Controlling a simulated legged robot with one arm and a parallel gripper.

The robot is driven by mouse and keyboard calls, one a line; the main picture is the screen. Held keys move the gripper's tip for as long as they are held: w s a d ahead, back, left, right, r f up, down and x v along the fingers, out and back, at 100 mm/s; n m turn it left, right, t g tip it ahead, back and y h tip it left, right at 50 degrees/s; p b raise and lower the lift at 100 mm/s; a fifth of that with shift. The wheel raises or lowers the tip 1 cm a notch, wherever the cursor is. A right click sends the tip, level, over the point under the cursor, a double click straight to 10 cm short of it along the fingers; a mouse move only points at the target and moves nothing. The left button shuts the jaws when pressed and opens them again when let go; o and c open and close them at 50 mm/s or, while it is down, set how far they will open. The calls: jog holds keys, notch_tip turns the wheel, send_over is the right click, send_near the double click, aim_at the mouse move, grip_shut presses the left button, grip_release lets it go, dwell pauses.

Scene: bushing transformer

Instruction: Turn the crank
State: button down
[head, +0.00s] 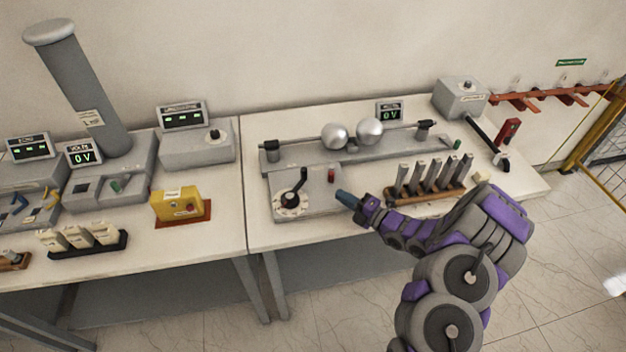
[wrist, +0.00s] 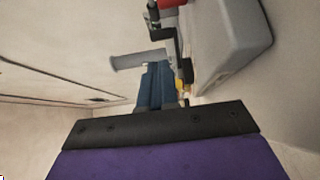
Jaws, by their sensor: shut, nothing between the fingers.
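The crank (head: 294,189) is a black lever with a knob, tilted up from a round dial on a low grey box (head: 318,206) at the left of the right-hand table. In the wrist view my blue fingers (wrist: 158,82) are together. The grey box (wrist: 235,40) fills the upper right there, with dark parts (wrist: 183,45) that may be the crank at its edge.
A red button (head: 331,175) is on the box near my gripper. A rack of several grey levers (head: 430,180) stands right of it, close to my forearm. Behind is a grey bar unit with two silver spheres (head: 352,134). A yellow box (head: 178,205) sits on the left table.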

aim_at(306, 175)
jog(key=b+x, duration=0.1)
jog(key=x, duration=0.9)
jog(key=shift+w+a+f, duration=0.15)
jog(key=shift+a, duration=0.25)
jog(key=shift+w+a+b, duration=0.3)
jog(key=shift+w+a, duration=0.05)
jog(key=shift+w+n+g, duration=0.2)
jog(key=shift+n+g, duration=0.1)
jog(key=shift+g, duration=0.1)
